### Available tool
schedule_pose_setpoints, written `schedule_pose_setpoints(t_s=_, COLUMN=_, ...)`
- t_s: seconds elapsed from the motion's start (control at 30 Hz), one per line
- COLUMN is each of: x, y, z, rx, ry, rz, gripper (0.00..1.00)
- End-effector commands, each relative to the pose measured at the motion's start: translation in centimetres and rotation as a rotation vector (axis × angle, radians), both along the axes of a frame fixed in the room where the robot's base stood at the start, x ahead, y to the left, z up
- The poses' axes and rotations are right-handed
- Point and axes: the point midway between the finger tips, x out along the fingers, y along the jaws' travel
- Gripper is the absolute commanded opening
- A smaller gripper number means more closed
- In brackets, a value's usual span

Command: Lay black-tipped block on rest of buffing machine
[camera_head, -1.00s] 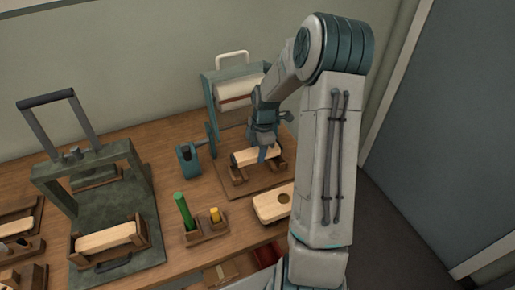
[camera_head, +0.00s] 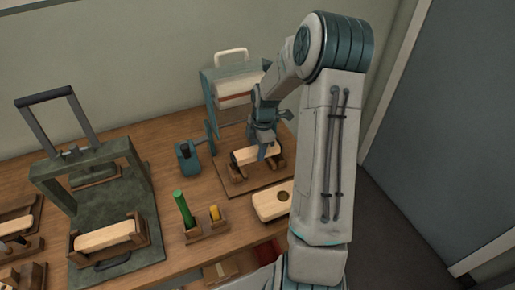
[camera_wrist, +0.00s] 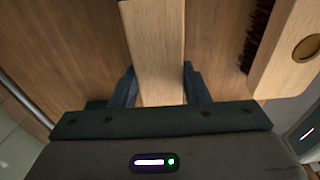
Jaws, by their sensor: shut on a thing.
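The block (camera_head: 246,155) is a pale wooden bar with dark ends in the head view. It lies level at the rest (camera_head: 236,171) of the buffing machine, between small brown supports; whether it bears fully on them I cannot tell. The buffing machine (camera_head: 209,84) has a teal frame, a white roller and a white handle. My gripper (camera_head: 265,152) is over the block's middle, fingers down and shut on it. In the wrist view the block (camera_wrist: 157,45) runs between the two dark fingers of my gripper (camera_wrist: 158,85); its black tip is not seen there.
A teal holder (camera_head: 188,158) stands left of the machine. A small wooden stand holds a green stick (camera_head: 184,208) and a yellow one (camera_head: 214,213). A pale board with a round hole (camera_head: 271,205) lies in front. A green press frame (camera_head: 100,213) with another wooden bar is at left.

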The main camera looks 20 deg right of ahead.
Motion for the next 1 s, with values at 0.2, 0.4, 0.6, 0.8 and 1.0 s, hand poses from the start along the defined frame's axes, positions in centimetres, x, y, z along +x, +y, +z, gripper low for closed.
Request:
schedule_pose_setpoints(t_s=0.2, x=0.0, y=0.0, z=0.0, rx=0.0, ry=0.0, rz=0.0, gripper=0.15)
schedule_pose_setpoints(t_s=0.4, x=0.0, y=0.0, z=0.0, rx=0.0, ry=0.0, rz=0.0, gripper=0.15)
schedule_pose_setpoints(t_s=0.6, x=0.0, y=0.0, z=-0.5, rx=0.0, ry=0.0, rz=0.0, gripper=0.15)
schedule_pose_setpoints(t_s=0.8, x=0.0, y=0.0, z=-1.3, rx=0.0, ry=0.0, rz=-0.001, gripper=0.15)
schedule_pose_setpoints(t_s=1.0, x=0.0, y=0.0, z=-1.9, rx=0.0, ry=0.0, rz=-0.001, gripper=0.15)
